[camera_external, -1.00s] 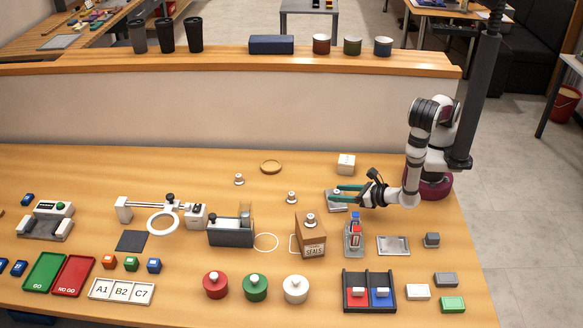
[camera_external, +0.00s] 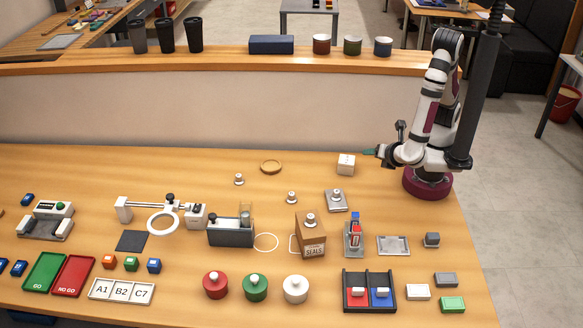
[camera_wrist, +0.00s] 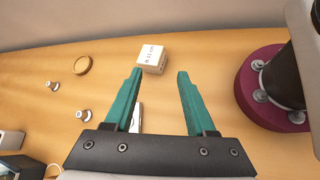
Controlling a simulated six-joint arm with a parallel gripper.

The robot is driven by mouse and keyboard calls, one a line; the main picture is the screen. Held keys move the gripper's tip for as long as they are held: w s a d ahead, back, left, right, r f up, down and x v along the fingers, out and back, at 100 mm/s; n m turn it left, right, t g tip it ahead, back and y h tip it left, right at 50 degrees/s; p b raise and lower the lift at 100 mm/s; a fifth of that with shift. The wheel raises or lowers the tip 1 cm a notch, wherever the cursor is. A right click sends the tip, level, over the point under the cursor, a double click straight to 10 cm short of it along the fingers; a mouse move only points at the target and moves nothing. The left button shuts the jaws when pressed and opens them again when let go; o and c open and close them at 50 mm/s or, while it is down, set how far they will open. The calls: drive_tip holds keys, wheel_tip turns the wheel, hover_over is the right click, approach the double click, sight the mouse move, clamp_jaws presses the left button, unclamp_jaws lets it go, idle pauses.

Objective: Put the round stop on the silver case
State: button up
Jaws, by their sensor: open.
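A small round metal knob-shaped piece, which looks like the round stop (camera_external: 337,195), sits upright on a flat silver block, which looks like the silver case (camera_external: 341,208), right of the table's middle. In the wrist view, a sliver of the silver case (camera_wrist: 136,117) shows beside the left finger; the rest is hidden. My gripper (camera_external: 369,152) is apart from both, behind and to their right, near the white box. In the wrist view my gripper (camera_wrist: 158,74) has its green fingers spread and nothing between them.
A white lettered box (camera_external: 346,164) stands just ahead of my fingertips. Similar metal knobs (camera_external: 239,180) (camera_external: 291,198) stand to the left, and a wooden disc (camera_external: 271,167) lies behind. A brown SEALS box (camera_external: 311,240) and a silver tray (camera_external: 393,246) are nearer the front.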

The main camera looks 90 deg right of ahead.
drive_tip(key=s+d+r+m+g+y, duration=0.1)
drive_tip(key=s+r+m+g+y, duration=0.1)
drive_tip(key=m+y, duration=0.4)
drive_tip(key=s+d+r+m+g+y, duration=0.1)
drive_tip(key=s+r+m+y, duration=0.4)
drive_tip(key=m, duration=1.1)
drive_tip(key=shift+s+d+r+m+g+y, duration=0.2)
drive_tip(key=shift+r+m+g+y, duration=0.25)
drive_tip(key=shift+r, duration=0.45)
